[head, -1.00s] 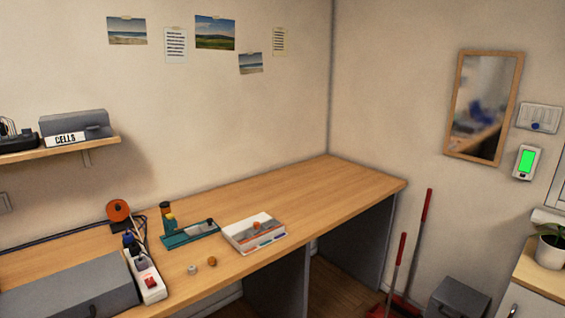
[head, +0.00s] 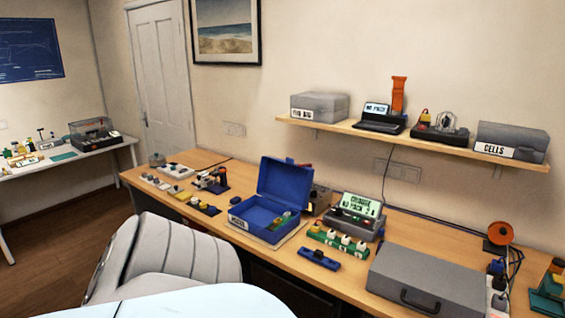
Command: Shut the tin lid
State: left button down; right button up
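An open blue box (head: 262,222) with a small white label on its front stands on the long wooden bench, near the middle of the head view. Its blue lid (head: 285,188) is raised upright at the back. Small coloured items, some green, show inside the box; their detail is too small to tell. Neither of my grippers is in view.
A closed grey case (head: 425,283) lies on the bench at right. A charger with a lit screen (head: 355,207) and a green block with white knobs (head: 340,242) stand right of the box. A ribbed chair (head: 165,255) stands in front. A shelf (head: 410,137) hangs above.

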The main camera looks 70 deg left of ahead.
aim_at(281, 181)
jog(key=u, duration=3.35)
jog(key=i+l+u, duration=0.2)
jog(key=l, duration=0.35)
jog(key=i+l+u, duration=0.1)
jog(key=i+l, duration=0.1)
jog(key=l, duration=0.05)
